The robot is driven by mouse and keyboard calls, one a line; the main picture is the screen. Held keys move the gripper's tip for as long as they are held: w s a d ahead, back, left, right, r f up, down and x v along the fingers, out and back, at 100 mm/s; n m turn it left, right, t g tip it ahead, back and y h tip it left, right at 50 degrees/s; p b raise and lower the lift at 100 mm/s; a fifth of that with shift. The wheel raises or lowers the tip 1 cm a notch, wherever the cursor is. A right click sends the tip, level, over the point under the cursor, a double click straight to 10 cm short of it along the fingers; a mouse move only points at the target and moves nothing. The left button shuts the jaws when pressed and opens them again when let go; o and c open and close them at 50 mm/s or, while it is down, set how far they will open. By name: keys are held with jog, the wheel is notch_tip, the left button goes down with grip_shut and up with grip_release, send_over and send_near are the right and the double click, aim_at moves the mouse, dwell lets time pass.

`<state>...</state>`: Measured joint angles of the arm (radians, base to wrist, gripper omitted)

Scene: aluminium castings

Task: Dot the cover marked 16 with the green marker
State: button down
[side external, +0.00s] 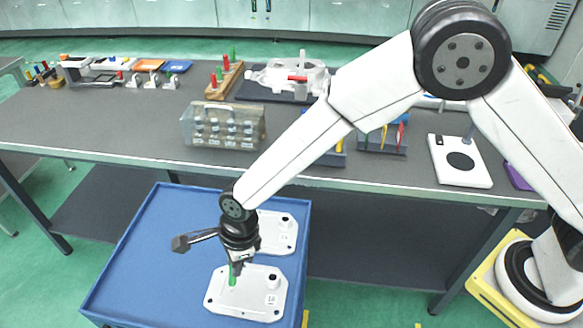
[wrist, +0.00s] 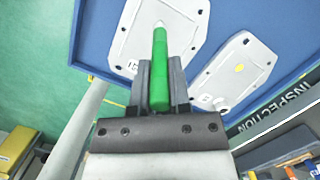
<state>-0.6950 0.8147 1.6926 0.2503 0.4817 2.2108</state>
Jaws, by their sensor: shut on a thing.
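My gripper (side external: 236,264) is shut on the green marker (side external: 232,277), which points down over the near white cover (side external: 252,305). In the wrist view the marker (wrist: 160,70) stands between the fingers (wrist: 160,82), its far end over a white cover (wrist: 185,40). Whether the tip touches the cover I cannot tell. A second white cover (side external: 283,234) lies behind the first one; in the wrist view this cover (wrist: 228,75) bears a yellow dot. Both covers have small printed labels, too small to read surely. Any mark under the tip is hidden.
The covers lie on a blue tray surface (side external: 150,255) with free room on the left. Behind it stands a dark workbench (side external: 100,125) with a clear case (side external: 222,127), a casting (side external: 285,77) and pen holders (side external: 382,140). An inspection sign edge (wrist: 285,100) shows in the wrist view.

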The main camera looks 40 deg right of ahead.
jog(key=shift+f, duration=0.45)
dwell(0.9)
jog(key=shift+r, duration=0.2)
jog(key=shift+a+v, duration=0.25)
jog(key=shift+v, duration=0.85)
jog(key=shift+a+v, duration=0.2)
jog(key=shift+v, duration=0.9)
jog(key=shift+a+v, duration=0.25)
jog(key=shift+v, duration=0.8)
jog(key=shift+w+r, duration=0.2)
